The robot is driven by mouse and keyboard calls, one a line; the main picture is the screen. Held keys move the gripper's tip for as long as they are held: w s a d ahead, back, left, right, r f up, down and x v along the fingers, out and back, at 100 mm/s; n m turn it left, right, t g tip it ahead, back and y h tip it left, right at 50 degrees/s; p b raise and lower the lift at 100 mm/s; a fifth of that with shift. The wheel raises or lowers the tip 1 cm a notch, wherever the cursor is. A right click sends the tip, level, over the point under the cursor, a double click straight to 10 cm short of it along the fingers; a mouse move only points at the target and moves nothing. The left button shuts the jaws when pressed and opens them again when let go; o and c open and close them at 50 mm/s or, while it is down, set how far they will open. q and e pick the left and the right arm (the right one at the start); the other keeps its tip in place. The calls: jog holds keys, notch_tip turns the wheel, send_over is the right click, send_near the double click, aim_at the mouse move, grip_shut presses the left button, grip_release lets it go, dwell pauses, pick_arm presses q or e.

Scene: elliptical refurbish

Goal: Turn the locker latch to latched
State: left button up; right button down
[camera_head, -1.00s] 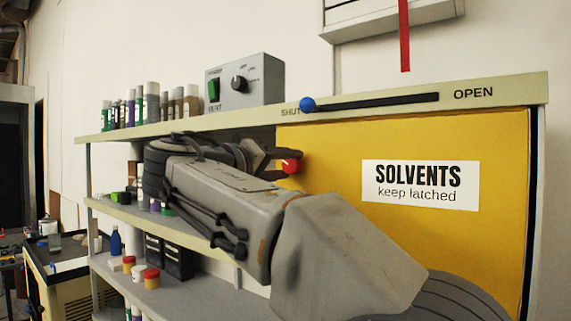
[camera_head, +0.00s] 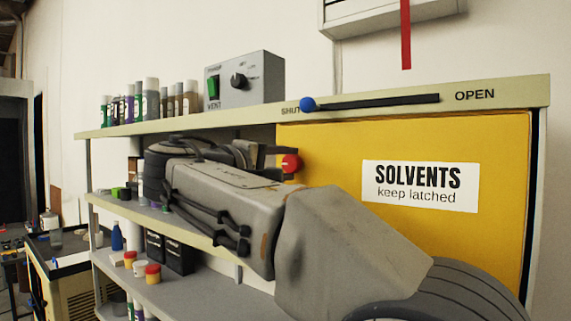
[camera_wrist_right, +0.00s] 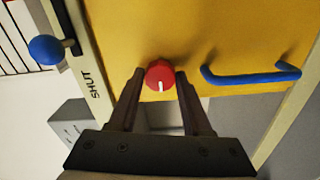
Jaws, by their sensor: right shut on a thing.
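The latch is a red knob (camera_head: 291,164) on the left part of the yellow locker door (camera_head: 500,250). In the right wrist view the red knob (camera_wrist_right: 159,72) has a white mark on its face, pointing down toward my wrist. My right gripper (camera_head: 277,160) is at the knob. In the right wrist view its two fingers (camera_wrist_right: 160,82) stand on either side of the knob, shut on it. My arm hides part of the door's left edge. My left gripper is out of view.
A slider with a blue ball (camera_head: 308,105) sits at the SHUT end above the door. A blue handle (camera_wrist_right: 250,76) is on the door beside the knob. A grey switch box (camera_head: 244,80) and several bottles stand on the top shelf; jars stand lower.

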jog(key=shift+c, duration=1.7)
grip_release()
jog(key=shift+s+a+f+b, duration=0.1)
jog(key=shift+s+a+b, duration=0.2)
jog(key=shift+s+a, duration=0.05)
jog(key=b+v, duration=0.2)
jog(key=v, duration=0.7)
jog(key=shift+s, duration=0.25)
jog(key=shift+a, duration=0.1)
